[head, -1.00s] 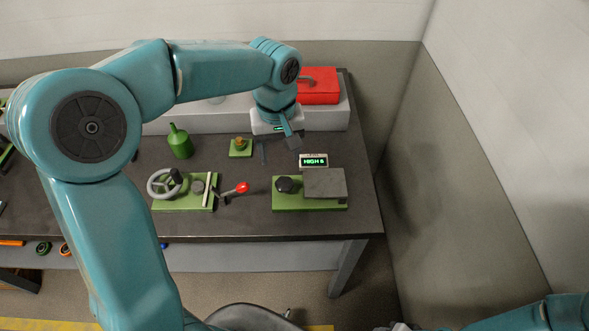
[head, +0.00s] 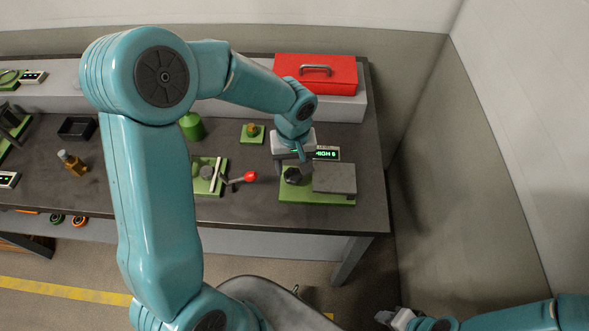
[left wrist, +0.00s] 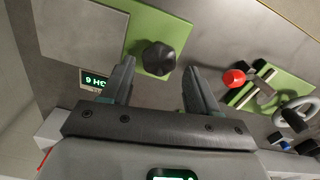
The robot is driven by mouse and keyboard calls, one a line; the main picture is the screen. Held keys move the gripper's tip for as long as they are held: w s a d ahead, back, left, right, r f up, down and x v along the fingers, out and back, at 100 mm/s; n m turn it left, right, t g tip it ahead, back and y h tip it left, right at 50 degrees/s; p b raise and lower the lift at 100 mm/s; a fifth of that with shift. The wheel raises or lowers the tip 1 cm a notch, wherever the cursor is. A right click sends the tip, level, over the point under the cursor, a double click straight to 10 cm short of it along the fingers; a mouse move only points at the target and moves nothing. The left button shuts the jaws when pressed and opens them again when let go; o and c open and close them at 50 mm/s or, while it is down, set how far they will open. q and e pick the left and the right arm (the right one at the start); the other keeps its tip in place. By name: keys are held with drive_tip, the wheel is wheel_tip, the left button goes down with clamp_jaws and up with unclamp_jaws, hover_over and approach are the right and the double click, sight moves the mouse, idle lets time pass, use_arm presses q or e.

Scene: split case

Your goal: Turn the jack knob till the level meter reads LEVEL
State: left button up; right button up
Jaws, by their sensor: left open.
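The black jack knob (head: 293,175) stands on a green base beside a grey plate (head: 334,178). The level meter (head: 326,153) behind it shows green text reading HIGH 6, partly covered at its left by my gripper. My left gripper (head: 292,161) is open and points down just behind and above the knob. In the left wrist view the knob (left wrist: 158,58) lies ahead of the gap between the open fingers (left wrist: 160,82), with nothing held. The meter (left wrist: 97,80) shows there upside down, partly hidden by a finger. My right gripper (head: 394,317) is low at the bottom right; its jaws are unclear.
A red-handled lever (head: 250,176) on a green base is left of the jack. A green block with a brass piece (head: 251,133) stands behind. A red toolbox (head: 316,75) sits on the rear shelf. The bench right of the jack is narrow but clear.

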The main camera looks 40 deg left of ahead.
sight(293, 176)
use_arm(q)
wheel_tip(293, 176, down, 4)
drive_tip(key=shift+s+r, duration=0.1)
drive_tip(key=shift+r, duration=0.15)
drive_tip(key=shift+w+f, duration=0.2)
drive_tip(key=shift+f, duration=0.05)
drive_tip(key=shift+s+r, duration=0.1)
drive_tip(key=shift+s, duration=0.1)
drive_tip(key=shift+w, duration=0.1)
drive_tip(key=c, duration=0.8)
drive_tip(key=shift+o, duration=0.2)
drive_tip(key=shift+m, duration=0.3)
